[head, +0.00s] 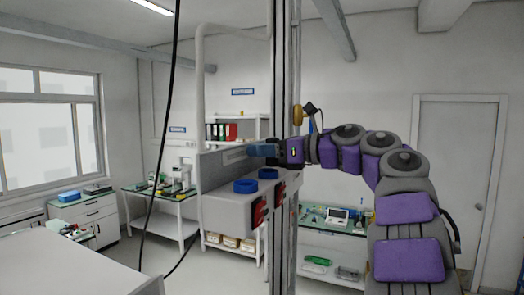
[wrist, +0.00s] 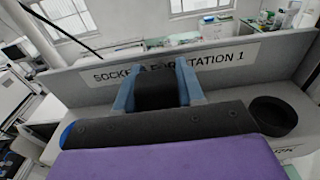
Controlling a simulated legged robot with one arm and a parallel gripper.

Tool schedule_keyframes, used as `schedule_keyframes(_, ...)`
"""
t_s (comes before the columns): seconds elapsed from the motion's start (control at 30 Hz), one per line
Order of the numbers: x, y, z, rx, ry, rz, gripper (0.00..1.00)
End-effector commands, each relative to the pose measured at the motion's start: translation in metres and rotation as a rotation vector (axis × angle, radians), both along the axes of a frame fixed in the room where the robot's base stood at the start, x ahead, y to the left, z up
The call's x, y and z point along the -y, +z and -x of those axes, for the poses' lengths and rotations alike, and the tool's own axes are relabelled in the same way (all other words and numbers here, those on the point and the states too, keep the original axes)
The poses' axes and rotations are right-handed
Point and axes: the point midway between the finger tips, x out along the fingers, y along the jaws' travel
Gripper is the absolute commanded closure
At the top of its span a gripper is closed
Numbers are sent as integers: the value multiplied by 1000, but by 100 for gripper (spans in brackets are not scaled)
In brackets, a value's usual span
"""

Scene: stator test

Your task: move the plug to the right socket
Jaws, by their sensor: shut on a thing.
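My gripper (wrist: 156,88) has two blue fingers shut on a dark, blocky thing, seemingly the plug (wrist: 155,95). The plug's lower part is hidden behind the dark gripper body. In the head view my gripper (head: 262,150) is above the grey socket station (head: 225,207), and the plug cannot be made out there. A blue rim (wrist: 68,134) shows at left.
A panel lettered "SOCKET" and "STATION 1" (wrist: 225,60) stands behind the fingers. A dark vertical post (head: 285,80) crosses the head view. Red parts (head: 258,214) jut from the station's side. Benches with equipment (head: 160,192) are farther back.

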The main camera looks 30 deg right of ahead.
Motion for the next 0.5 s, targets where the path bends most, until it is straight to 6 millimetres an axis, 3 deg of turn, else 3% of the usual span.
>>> schedule_keyframes(0.5,-6,-5,1,1,1,1,93)
